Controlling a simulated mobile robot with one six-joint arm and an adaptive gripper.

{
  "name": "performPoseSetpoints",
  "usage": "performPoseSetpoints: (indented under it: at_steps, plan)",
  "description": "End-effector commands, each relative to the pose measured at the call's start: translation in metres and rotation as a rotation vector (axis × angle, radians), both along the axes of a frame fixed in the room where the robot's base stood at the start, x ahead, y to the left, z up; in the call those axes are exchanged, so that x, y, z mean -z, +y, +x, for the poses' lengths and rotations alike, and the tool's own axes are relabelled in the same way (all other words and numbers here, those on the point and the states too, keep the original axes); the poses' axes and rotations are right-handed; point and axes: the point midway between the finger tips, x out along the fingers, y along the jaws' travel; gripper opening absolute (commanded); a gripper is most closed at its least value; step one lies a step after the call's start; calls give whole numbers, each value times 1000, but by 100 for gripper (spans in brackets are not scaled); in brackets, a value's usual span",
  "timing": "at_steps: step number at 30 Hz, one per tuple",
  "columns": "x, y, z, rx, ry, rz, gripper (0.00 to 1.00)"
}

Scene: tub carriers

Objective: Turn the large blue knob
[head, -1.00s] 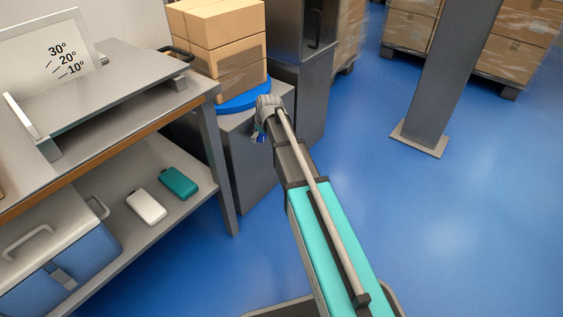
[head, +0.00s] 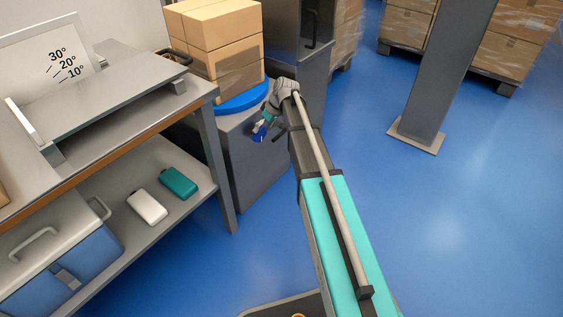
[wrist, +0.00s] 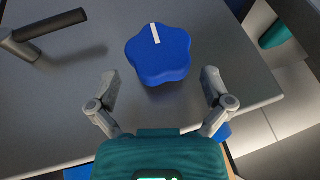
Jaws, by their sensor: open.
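The large blue knob (wrist: 158,58) has a lobed, star-like outline and a white stripe near its upper edge. It sits on a grey panel (wrist: 70,105) and shows whole in the wrist view. In the head view the knob (head: 260,132) is a small blue patch on the grey cabinet, partly covered by my wrist. My gripper (wrist: 160,74) is open, with one finger on each side below the knob's middle in the wrist view. The fingers look apart from the knob, and nothing is held.
A dark lever handle (wrist: 48,27) sticks out left of the knob. Cardboard boxes (head: 215,45) stand on a blue disc (head: 243,101) atop the cabinet. A workbench (head: 125,92) with a lower shelf is at the left. Open blue floor lies to the right.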

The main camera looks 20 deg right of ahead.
Motion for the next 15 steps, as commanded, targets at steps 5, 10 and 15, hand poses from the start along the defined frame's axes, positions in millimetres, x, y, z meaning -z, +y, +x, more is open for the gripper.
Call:
performPoseSetpoints:
  at_steps: [5,10,15]
  plan:
    - [-20,-8,-3,0,0,-1,100]
    - [-34,-14,-6,0,0,-1,100]
    - [-48,-21,-8,0,0,-1,100]
